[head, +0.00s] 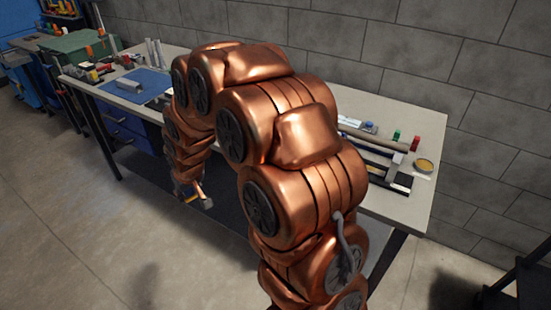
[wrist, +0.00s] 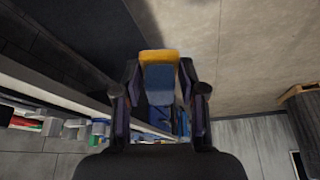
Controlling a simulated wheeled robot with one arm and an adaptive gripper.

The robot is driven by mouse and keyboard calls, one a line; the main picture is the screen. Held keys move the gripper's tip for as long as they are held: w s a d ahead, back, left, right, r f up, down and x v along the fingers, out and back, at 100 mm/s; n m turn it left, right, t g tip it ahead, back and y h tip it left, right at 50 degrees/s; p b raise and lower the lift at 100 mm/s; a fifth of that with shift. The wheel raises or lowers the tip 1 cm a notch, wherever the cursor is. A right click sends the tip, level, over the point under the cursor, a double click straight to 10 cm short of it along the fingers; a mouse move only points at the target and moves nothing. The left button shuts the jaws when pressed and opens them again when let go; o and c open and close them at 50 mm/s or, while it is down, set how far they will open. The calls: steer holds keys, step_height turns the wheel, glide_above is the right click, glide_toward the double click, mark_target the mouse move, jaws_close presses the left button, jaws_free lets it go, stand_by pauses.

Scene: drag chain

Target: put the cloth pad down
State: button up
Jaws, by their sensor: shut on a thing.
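My gripper (head: 196,194) hangs at the lower end of my arm, in front of the workbench and below its top in the head view. In the wrist view my gripper (wrist: 159,78) is shut on the cloth pad (wrist: 158,57), which shows a yellow end and a blue body between the two fingers. In the head view only a small yellow and blue bit of the pad (head: 178,190) shows at the gripper. The pad is in the air, apart from the bench. My arm hides the middle of the bench.
The workbench (head: 400,206) stands along the grey block wall. A blue mat (head: 152,77) lies at its left, near a green case (head: 85,44). A yellow round tin (head: 424,165) and a red bottle (head: 415,144) stand at its right. The floor (head: 60,200) in front is clear.

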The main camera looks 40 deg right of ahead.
steer(key=s+d+r+n+y+b, duration=0.1)
steer(key=s+d+r+n+b, duration=0.1)
steer(key=s+d, duration=0.95)
steer(key=s+d+r+n+b, duration=0.1)
steer(key=s+d+r+b, duration=0.1)
steer(key=s+d, duration=0.95)
steer(key=w+d+p, duration=0.1)
steer(key=w+d, duration=0.3)
steer(key=w, duration=0.1)
steer(key=w+d+p, duration=0.2)
steer(key=w+d, duration=0.1)
steer(key=w, duration=0.2)
steer(key=w+d+f+p, duration=0.1)
steer(key=w+d+p, duration=0.1)
steer(key=w+d, duration=0.2)
steer(key=shift+w+d, duration=0.35)
steer(key=shift+w, duration=0.2)
steer(key=shift+w+f, duration=0.1)
steer(key=shift+f, duration=0.1)
steer(key=shift+f+p, duration=1.15)
steer(key=shift+f, duration=0.55)
steer(key=shift+f+b, duration=0.2)
steer(key=shift+b, duration=0.1)
steer(key=o, duration=1)
steer(key=shift+r, duration=0.1)
steer(key=shift+d+r, duration=0.1)
steer(key=shift+r, duration=0.15)
